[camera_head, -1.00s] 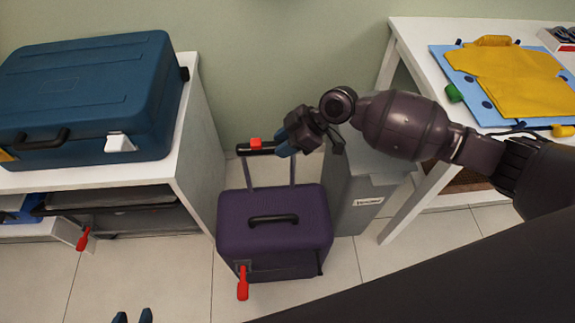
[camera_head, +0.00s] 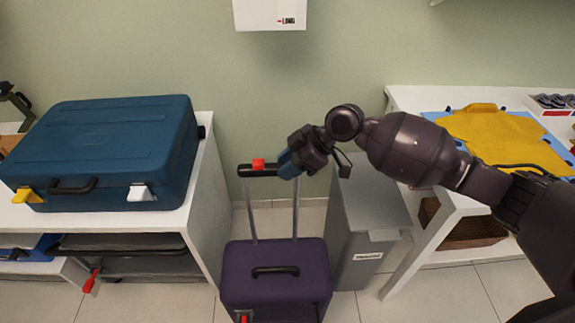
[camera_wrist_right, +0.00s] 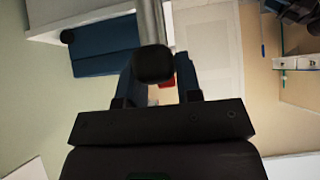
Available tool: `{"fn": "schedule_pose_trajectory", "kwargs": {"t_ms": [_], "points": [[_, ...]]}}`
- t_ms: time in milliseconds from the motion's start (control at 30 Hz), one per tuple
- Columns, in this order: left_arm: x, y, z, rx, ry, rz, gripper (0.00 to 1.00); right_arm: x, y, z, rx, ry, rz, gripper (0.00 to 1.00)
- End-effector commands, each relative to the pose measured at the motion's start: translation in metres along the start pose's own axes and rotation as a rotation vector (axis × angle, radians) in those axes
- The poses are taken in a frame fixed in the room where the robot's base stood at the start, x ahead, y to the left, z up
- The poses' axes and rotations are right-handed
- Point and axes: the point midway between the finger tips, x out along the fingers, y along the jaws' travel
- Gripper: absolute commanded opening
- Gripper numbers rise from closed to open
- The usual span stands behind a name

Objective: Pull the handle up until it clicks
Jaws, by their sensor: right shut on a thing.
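The purple suitcase (camera_head: 275,275) stands upright on the floor between the two white tables. Its pull handle (camera_head: 250,171) is a black crossbar with a red button (camera_head: 258,164) on two metal rods that stand out of the case top. My right gripper (camera_head: 288,164) is shut on the right end of the crossbar. In the right wrist view the black bar end (camera_wrist_right: 153,65) sits between the fingers, with a metal rod (camera_wrist_right: 151,22) running from it. The fingers partly hide the bar's right end. My left gripper is out of view.
A grey bin (camera_head: 366,225) stands close to the suitcase's right. A blue hard case (camera_head: 105,150) lies on the left white table (camera_head: 100,222). A yellow cloth item (camera_head: 500,140) lies on the right table. A white box (camera_head: 268,14) hangs on the wall above.

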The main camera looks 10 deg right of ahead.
Motion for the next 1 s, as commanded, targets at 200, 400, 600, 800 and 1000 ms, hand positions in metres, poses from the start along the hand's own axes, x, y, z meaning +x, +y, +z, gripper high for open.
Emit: {"fn": "schedule_pose_trajectory", "kwargs": {"t_ms": [200, 400, 600, 800, 1000], "points": [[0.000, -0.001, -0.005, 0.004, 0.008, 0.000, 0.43, -0.007, 0.003, -0.008, -0.009, 0.010, 0.010, 0.50], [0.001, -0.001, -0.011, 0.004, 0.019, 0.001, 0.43, -0.005, 0.002, -0.006, -0.006, 0.007, 0.007, 0.57], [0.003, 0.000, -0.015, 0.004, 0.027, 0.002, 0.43, -0.008, 0.002, -0.004, -0.005, 0.005, 0.007, 0.57], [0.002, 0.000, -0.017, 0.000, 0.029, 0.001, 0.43, -0.034, 0.002, -0.004, -0.006, 0.004, 0.009, 0.57], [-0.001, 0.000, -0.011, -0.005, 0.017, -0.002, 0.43, -0.071, 0.002, -0.004, -0.006, 0.005, 0.009, 0.57]]}}
